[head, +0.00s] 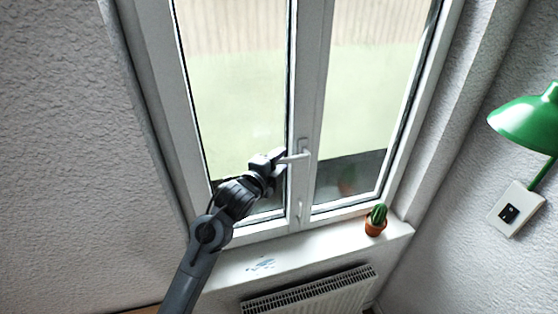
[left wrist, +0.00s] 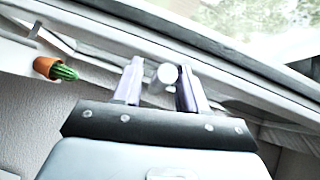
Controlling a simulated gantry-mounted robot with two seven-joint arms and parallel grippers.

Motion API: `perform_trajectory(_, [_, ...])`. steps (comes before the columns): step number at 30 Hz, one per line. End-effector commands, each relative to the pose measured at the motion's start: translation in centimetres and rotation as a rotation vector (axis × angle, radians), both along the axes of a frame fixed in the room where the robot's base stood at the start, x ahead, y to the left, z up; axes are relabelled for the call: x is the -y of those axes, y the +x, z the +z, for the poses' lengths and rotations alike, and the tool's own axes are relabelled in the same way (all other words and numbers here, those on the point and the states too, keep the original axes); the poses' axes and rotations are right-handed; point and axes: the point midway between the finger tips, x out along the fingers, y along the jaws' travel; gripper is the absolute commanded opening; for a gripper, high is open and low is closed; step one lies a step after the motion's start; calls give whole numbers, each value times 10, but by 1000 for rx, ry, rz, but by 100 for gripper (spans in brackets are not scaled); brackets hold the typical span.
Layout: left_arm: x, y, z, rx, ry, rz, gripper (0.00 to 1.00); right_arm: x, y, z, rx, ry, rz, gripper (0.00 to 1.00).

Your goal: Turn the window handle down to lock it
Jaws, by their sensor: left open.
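The white window handle (head: 301,156) is on the middle frame of the window, in the head view. Its lever points to the left, about level. My left gripper (head: 280,157) is at the lever's free end. In the left wrist view my left gripper (left wrist: 158,76) is open, with the round end of the handle (left wrist: 167,73) showing between its two fingers. I cannot tell whether either finger touches it. My right gripper is in neither view.
A cactus in an orange pot (head: 376,222) stands on the white sill (head: 330,244), right of the handle. A radiator (head: 310,293) is below the sill. A green lamp (head: 528,122) is on the right wall. The room left of the window is clear.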

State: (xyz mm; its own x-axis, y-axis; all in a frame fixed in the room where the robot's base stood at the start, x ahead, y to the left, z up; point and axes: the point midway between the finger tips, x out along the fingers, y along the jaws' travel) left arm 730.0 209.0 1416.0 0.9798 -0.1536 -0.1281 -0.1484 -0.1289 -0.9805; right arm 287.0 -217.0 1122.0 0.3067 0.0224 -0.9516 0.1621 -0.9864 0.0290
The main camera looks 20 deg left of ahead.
Motion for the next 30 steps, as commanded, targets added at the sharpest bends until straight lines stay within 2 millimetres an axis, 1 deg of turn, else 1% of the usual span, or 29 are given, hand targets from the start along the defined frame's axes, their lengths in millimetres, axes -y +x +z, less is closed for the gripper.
perform_trajectory(7, [0, 1, 0, 1, 0, 0, 42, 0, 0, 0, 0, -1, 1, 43])
perform_trajectory(8, [0, 1, 0, 1, 0, -1, 40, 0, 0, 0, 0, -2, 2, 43])
perform_trajectory(15, [0, 0, 0, 1, 0, 0, 4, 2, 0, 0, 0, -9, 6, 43])
perform_trajectory(16, [0, 0, 0, 1, 0, 0, 0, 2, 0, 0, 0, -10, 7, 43])
perform_trajectory(25, [0, 0, 0, 2, -1, -1, 0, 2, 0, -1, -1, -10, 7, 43])
perform_trajectory(30, [0, 0, -5, 16, -19, 0, 0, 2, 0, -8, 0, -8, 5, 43])
